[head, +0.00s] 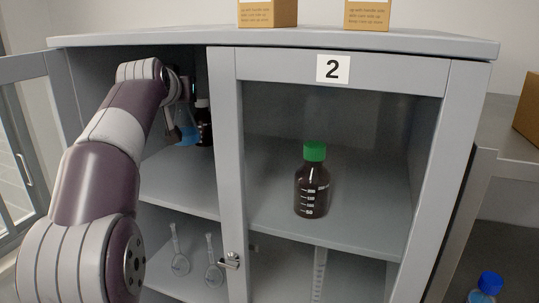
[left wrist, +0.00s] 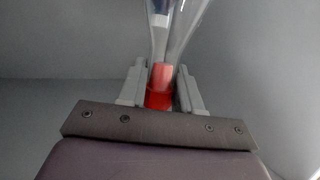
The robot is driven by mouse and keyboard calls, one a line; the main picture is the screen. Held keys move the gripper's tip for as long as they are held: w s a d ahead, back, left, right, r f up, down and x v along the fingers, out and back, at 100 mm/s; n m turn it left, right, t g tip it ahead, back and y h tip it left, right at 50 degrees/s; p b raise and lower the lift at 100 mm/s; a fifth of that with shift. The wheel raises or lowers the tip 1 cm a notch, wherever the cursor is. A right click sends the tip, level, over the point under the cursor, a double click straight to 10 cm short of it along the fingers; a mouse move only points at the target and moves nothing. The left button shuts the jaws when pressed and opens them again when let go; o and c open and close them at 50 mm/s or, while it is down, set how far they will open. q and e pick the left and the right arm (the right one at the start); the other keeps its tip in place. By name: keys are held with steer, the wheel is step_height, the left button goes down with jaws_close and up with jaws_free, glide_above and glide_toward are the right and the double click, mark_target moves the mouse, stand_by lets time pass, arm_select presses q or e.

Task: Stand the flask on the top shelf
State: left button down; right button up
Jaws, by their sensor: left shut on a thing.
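My left gripper (head: 172,128) reaches into the upper left compartment of the cabinet. It is shut on a clear glass flask with blue liquid (head: 189,136). In the left wrist view the gripper (left wrist: 160,92) has its two grey fingers on either side of the flask's narrow part (left wrist: 159,98), where red shows. The clear glass (left wrist: 173,40) widens away from the fingers. The arm hides part of the flask in the head view. The top shelf (head: 178,180) is below it; I cannot tell whether the flask touches it. My right gripper is not in view.
A dark bottle (head: 204,125) stands close right of the flask. A green-capped brown bottle (head: 312,185) stands beyond the middle post (head: 228,150). Small flasks (head: 180,262) stand on the lower shelf. An open door (head: 30,130) is at left. The front of the top shelf is clear.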

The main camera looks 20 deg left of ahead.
mark_target(181, 145)
arm_select(q)
steer(key=shift+w+f, duration=0.2)
steer(key=shift+f, duration=0.8)
steer(key=s+f, duration=0.1)
steer(key=f, duration=0.2)
steer(key=s+f, duration=0.1)
steer(key=f, duration=0.1)
steer(key=shift+s+f, duration=0.25)
steer(key=shift+s, duration=0.05)
steer(key=shift+w+f, duration=0.55)
steer(key=shift+f, duration=0.35)
steer(key=shift+w, duration=0.25)
steer(key=c, duration=1.1)
jaws_free()
steer(key=shift+f, duration=0.1)
steer(key=o, duration=0.3)
steer(key=shift+s, duration=0.2)
steer(key=shift+s+r, duration=0.2)
steer(key=shift+s, duration=0.1)
steer(key=shift+d+b, duration=0.1)
steer(key=shift+b, duration=0.2)
steer(key=b+v, duration=0.4)
steer(key=v, duration=0.7)
steer(key=shift+s+b, duration=0.25)
steer(key=shift+b, duration=0.05)
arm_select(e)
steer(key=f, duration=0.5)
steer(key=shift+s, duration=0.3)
